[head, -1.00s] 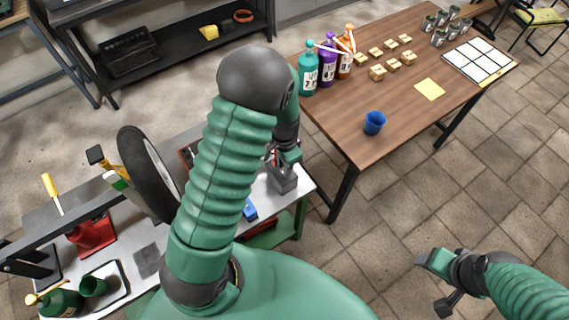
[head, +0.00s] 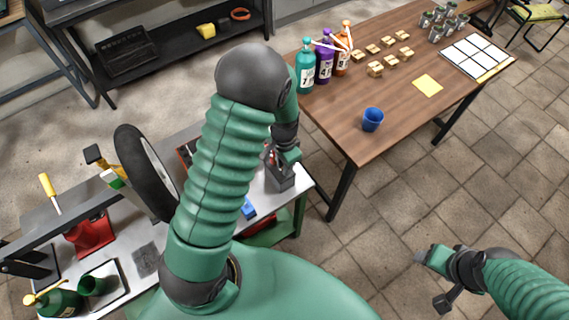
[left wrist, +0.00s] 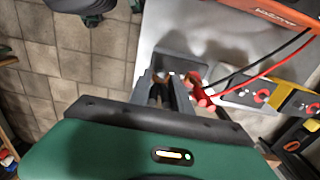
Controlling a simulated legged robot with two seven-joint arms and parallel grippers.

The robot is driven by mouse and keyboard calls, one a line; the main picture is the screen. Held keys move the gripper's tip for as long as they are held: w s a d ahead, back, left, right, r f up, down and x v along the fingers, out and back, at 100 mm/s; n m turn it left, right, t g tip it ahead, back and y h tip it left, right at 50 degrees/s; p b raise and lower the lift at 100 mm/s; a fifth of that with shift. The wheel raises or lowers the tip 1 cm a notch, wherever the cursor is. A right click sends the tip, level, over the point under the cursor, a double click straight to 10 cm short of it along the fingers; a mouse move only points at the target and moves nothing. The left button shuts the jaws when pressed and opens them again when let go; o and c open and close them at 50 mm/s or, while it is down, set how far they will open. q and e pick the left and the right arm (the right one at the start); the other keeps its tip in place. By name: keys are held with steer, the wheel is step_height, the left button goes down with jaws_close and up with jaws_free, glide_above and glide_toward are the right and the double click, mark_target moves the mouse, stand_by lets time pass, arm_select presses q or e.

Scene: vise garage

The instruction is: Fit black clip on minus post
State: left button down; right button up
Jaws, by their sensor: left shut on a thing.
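My left gripper (left wrist: 168,92) is shut on the black clip (left wrist: 162,78), whose copper-coloured jaw tips show between the fingers in the left wrist view. In the head view my left gripper (head: 280,172) is over the right end of the grey workbench (head: 118,278), partly behind my arm. The red clip (left wrist: 203,96) is just right of the fingers. A dark grey block lies behind the fingertips (left wrist: 182,66). I cannot make out the minus post or whether the clip touches it. My right gripper (head: 436,280) is over the floor at lower right, its opening unclear.
An orange-red box (left wrist: 284,12) is near the black and red cables (left wrist: 262,68). A wooden table (head: 385,135) with bottles and a blue cup (head: 372,120) stands beyond.

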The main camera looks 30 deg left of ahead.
arm_select(q)
steer(key=shift+f, duration=0.25)
steer(key=shift+a+f, duration=0.1)
steer(key=shift+f, duration=0.25)
stand_by(0.8)
steer(key=c, duration=1.1)
jaws_free()
steer(key=o, duration=0.5)
steer(key=shift+o, duration=0.2)
steer(key=shift+r, duration=0.1)
